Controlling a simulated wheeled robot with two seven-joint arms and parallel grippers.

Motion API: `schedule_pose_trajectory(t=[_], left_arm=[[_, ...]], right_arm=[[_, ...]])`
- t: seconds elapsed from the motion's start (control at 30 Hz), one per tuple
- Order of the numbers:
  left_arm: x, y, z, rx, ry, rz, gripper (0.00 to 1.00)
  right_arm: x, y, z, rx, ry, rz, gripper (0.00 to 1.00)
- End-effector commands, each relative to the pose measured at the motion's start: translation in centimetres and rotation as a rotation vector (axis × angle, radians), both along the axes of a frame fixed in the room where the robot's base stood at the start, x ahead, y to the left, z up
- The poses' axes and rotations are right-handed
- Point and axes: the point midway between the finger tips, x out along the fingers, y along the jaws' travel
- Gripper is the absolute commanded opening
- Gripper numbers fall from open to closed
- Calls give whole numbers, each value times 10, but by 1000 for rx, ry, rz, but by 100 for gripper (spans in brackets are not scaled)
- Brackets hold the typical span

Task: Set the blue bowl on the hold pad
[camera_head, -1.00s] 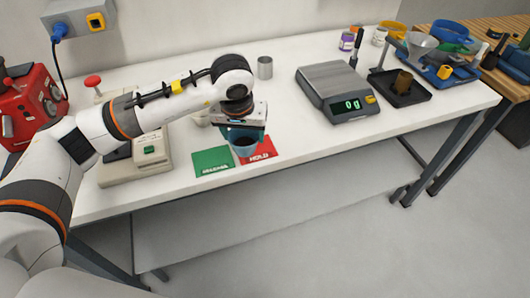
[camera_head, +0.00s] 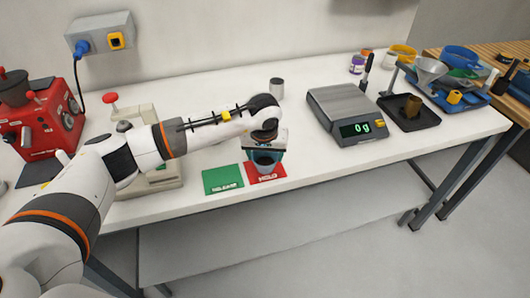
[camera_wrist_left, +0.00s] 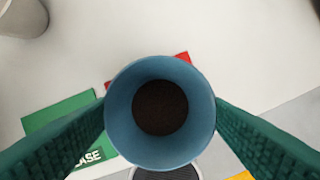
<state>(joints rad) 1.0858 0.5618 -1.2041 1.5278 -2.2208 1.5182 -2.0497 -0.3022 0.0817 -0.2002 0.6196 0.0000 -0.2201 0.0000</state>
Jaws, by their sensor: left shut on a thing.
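The blue bowl (camera_head: 264,166) is held by my left gripper (camera_head: 264,150) over the red hold pad (camera_head: 273,176). In the left wrist view the bowl (camera_wrist_left: 120,130) is seen from above, with dark stuff at its bottom and a green finger on each side. The red pad (camera_wrist_left: 183,57) shows only in slivers past its rim; the rest is hidden. The bowl looks upright. I cannot tell whether its base touches the pad. My right gripper is not in view.
A green release pad (camera_head: 222,180) lies just left of the hold pad. A scale reading 0 g (camera_head: 345,110) stands to the right, and a grey cup (camera_head: 276,88) behind. A beige device (camera_head: 160,178) is at the left. The table's front edge is close to the pads.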

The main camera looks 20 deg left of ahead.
Motion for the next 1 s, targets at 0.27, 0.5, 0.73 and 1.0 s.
schedule_pose_trajectory(t=[0.27, 0.5, 0.73, 1.0], left_arm=[[0, 0, -6, 0, -3, 0, 43], [0, 0, -9, 0, -2, 0, 86], [0, 0, -8, 0, -2, 1, 91], [-2, -1, 6, -1, -5, 0, 91]], right_arm=[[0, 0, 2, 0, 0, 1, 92], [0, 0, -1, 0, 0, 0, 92], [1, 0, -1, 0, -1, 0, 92], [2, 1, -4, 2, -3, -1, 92]])
